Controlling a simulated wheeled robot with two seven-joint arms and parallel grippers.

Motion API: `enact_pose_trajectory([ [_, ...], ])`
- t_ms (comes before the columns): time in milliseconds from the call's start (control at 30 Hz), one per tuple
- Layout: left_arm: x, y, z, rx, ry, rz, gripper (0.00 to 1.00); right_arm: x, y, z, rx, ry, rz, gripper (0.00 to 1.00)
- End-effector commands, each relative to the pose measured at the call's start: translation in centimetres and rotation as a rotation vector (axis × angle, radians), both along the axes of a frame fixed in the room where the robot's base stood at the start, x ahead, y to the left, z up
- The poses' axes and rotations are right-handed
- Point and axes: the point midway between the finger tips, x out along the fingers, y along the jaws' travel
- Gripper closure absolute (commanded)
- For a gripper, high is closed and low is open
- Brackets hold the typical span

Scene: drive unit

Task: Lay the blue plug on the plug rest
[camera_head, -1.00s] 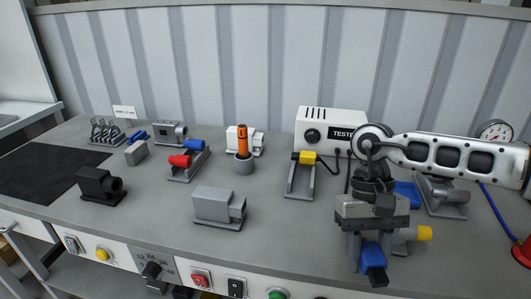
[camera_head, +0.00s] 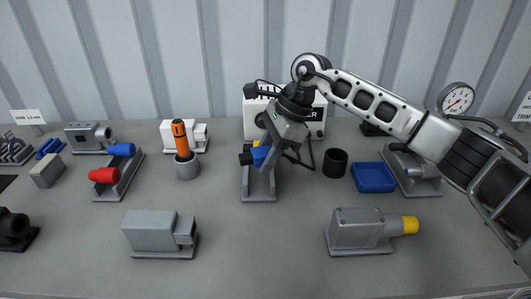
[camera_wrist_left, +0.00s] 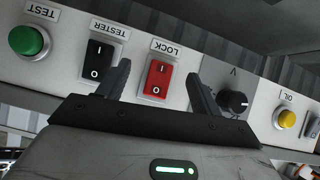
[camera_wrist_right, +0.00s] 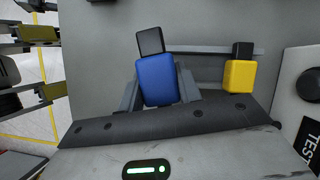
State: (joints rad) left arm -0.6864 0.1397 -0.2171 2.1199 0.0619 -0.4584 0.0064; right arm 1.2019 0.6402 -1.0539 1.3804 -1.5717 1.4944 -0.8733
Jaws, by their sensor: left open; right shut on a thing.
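The blue plug (camera_head: 260,155), with its black end (camera_head: 246,159) pointing left, is held in my right gripper (camera_head: 270,150). In the right wrist view the blue plug (camera_wrist_right: 160,80) sits between the two fingers. The grey plug rest (camera_head: 258,187) stands in front of the tester; the held plug is over it, and I cannot tell whether they touch. The yellow plug (camera_wrist_right: 239,76) lies by the rest's rail in the right wrist view and is mostly hidden in the head view. My left gripper (camera_wrist_left: 160,82) is open and empty, facing the front panel's switches.
The white tester (camera_head: 318,120) stands behind my right gripper. A black cup (camera_head: 335,163) and blue tray (camera_head: 373,178) are to the right. An orange-handled tool in a grey cup (camera_head: 187,168) is left. Grey housings (camera_head: 160,232) (camera_head: 360,230) stand in front, with clear bench between them.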

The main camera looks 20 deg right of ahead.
Motion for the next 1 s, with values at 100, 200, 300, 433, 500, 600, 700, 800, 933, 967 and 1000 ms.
enact_pose_trajectory([
  [100,0.2,-0.1,0.3,-0.006,-0.012,0.001,0.35,1.2,-0.3,0.1,0.001,0.000,-0.157,0.93],
  [200,0.4,-0.1,0.4,-0.008,-0.017,0.002,0.35,1.6,-0.4,0.1,-0.001,0.001,-0.220,0.93],
  [300,0.5,-0.1,0.3,-0.010,-0.018,0.002,0.35,1.7,-0.5,-0.2,-0.001,0.002,-0.237,0.93],
  [433,0.5,-0.1,-0.2,-0.015,-0.019,0.003,0.35,1.7,-0.5,-1.0,-0.002,0.003,-0.236,0.93],
  [500,0.5,-0.1,-0.5,-0.021,-0.019,0.004,0.35,1.7,-0.5,-1.7,-0.002,0.003,-0.236,0.93],
  [600,0.6,-0.2,-0.8,-0.029,-0.022,0.005,0.35,1.7,-0.5,-2.7,-0.001,0.003,-0.234,0.93],
  [700,0.8,-0.3,-0.7,-0.038,-0.032,0.006,0.35,1.7,-0.5,-3.7,-0.002,0.003,-0.233,0.93],
  [800,0.9,-0.4,-0.7,-0.049,-0.039,0.008,0.35,1.7,-0.5,-4.4,-0.002,0.001,-0.233,0.93],
  [933,0.6,-0.4,-0.8,-0.058,-0.034,0.011,0.35,1.7,-0.5,-4.8,-0.002,0.001,-0.233,0.93],
  [967,0.6,-0.4,-0.7,-0.059,-0.034,0.011,0.35,1.7,-0.5,-4.9,-0.002,0.001,-0.232,0.93],
  [1000,0.5,-0.4,-0.7,-0.060,-0.032,0.012,0.35,1.7,-0.5,-4.8,-0.002,0.001,-0.232,0.93],
])
